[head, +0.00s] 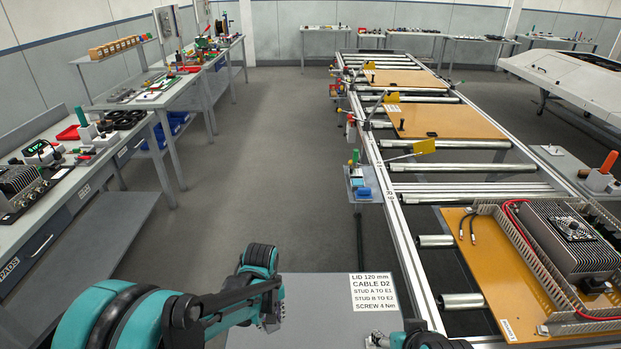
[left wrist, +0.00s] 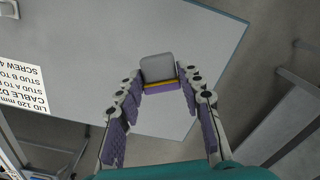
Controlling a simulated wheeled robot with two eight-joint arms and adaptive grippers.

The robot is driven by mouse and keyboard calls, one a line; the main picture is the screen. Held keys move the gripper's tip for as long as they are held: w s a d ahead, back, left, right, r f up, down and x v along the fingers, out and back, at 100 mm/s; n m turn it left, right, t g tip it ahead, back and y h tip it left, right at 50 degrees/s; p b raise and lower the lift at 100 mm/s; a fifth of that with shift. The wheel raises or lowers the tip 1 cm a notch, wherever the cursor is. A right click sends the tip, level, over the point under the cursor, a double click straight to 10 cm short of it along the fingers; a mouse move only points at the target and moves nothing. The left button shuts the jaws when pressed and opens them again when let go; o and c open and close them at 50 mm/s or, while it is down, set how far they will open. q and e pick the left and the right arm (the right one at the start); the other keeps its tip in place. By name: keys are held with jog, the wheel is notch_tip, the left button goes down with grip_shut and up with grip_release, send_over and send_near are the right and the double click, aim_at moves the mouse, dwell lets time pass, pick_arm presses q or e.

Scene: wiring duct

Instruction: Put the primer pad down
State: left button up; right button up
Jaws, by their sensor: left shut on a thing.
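The primer pad (left wrist: 158,70) is a small grey block with a yellow stripe and a purple lower band. It shows in the left wrist view between the fingertips of my left gripper (left wrist: 160,84), which is shut on it. Behind it lies a grey worktop (left wrist: 205,30), and I cannot tell whether the pad touches it. In the head view my left gripper (head: 270,322) points down at the left side of this worktop (head: 325,315), and the pad is not clearly visible. Part of my right arm shows at the bottom edge; its fingers cannot be made out.
A printed label (head: 374,291) lies on the worktop's far right corner. The roller conveyor (head: 395,230) runs along the right, with an orange board (head: 490,290) carrying a grey finned unit (head: 570,240). A bench (head: 60,200) with tools stands left. The worktop's middle is clear.

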pick_arm(q)
jog(key=s+a+m, duration=0.1)
jog(key=a+m, duration=0.5)
jog(key=a, duration=0.1)
jog(key=s+d+m+g+y+p, duration=0.15)
jog(key=d+m, duration=0.25)
jog(key=d, duration=1)
jog(key=s+d+m+p, duration=0.3)
jog(key=d+m, duration=0.2)
jog(key=d, duration=0.9)
jog(key=w+a+f+b, duration=0.1)
jog(key=a+f, duration=0.1)
jog(key=a, duration=0.1)
jog(key=w+a+f+b, duration=0.1)
jog(key=w+a+f, duration=0.1)
jog(key=a, duration=0.1)
jog(key=w+a+f+b, duration=0.1)
jog(key=w+a+f, duration=0.1)
jog(key=a, duration=0.1)
jog(key=shift+w+a, duration=0.2)
jog(key=shift+a, duration=0.1)
jog(key=shift+f+b, duration=0.75)
jog(key=shift+f, duration=1.15)
